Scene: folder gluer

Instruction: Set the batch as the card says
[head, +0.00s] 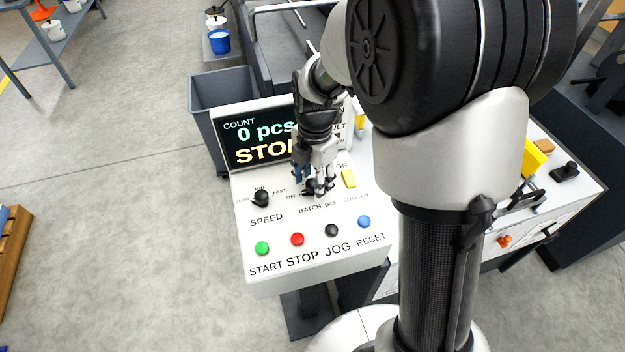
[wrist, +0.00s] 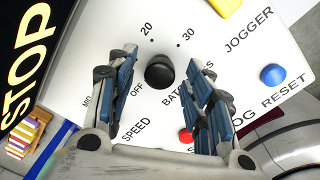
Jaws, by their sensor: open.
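The control panel (head: 250,215) has a row of knobs and buttons below a dark display (head: 262,135), which reads COUNT, 0 pcs and a partly hidden STOP. In the wrist view the black BATCH pcs knob (wrist: 159,73) sits between the fingers, with OFF, 20 and 30 marked around it. Its pointer direction cannot be told. My gripper (head: 318,190) is open over this knob, one finger on either side; I cannot tell whether they touch it. My gripper covers part of the dial and the display in the head view. No readable batch card shows.
The SPEED knob (head: 261,198) is left of my gripper and the yellow JOGGER switch (head: 349,178) is right. Below are the green START (head: 262,248), red STOP (head: 297,239), black JOG (head: 331,230) and blue RESET (head: 364,222) buttons. A grey bin (head: 205,95) stands behind.

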